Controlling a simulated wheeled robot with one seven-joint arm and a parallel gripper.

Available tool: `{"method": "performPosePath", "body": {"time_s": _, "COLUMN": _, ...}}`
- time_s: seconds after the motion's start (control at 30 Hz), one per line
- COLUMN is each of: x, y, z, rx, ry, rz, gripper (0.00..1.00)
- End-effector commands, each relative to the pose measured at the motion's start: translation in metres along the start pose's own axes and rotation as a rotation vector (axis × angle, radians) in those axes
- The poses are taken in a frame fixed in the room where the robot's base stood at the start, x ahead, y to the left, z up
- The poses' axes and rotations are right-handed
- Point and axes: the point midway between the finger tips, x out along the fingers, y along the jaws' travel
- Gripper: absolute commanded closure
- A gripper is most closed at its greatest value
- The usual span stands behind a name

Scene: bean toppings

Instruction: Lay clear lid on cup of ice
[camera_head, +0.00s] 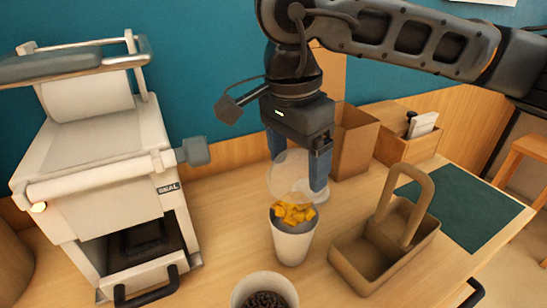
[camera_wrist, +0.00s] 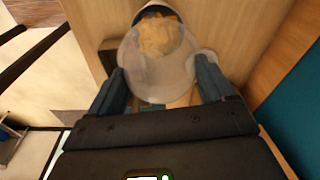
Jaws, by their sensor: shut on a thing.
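My gripper (camera_head: 298,176) points down, shut on a clear round lid (camera_head: 287,172) held between its two blue fingers. The lid is tilted and above the table. In the wrist view the lid (camera_wrist: 158,82) spans between the fingers and partly covers the cup behind it. A white cup (camera_head: 293,248) stands upright just below the lid in the head view, filled with yellow-orange chunks (camera_head: 293,212); I cannot make out ice. The lid looks apart from the cup's rim, its near edge close above the chunks.
Another cup (camera_head: 262,280) with dark beans stands at the front. A tan handled carrier (camera_head: 352,262) is right of the white cup. A sealing machine (camera_head: 95,190) is at left. A pale disc (camera_head: 320,196) lies behind the right finger. A brown box (camera_head: 355,140) stands behind.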

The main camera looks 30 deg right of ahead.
Motion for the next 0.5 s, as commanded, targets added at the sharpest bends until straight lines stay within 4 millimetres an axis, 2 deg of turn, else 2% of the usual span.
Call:
{"method": "performPosePath", "body": {"time_s": 0.27, "x": 0.007, "y": 0.002, "z": -0.001, "rx": -0.001, "ry": 0.0, "rz": 0.001, "gripper": 0.46}}
{"method": "performPosePath", "body": {"time_s": 0.5, "x": 0.025, "y": 0.002, "z": 0.002, "rx": -0.001, "ry": -0.001, "rz": 0.003, "gripper": 0.46}}
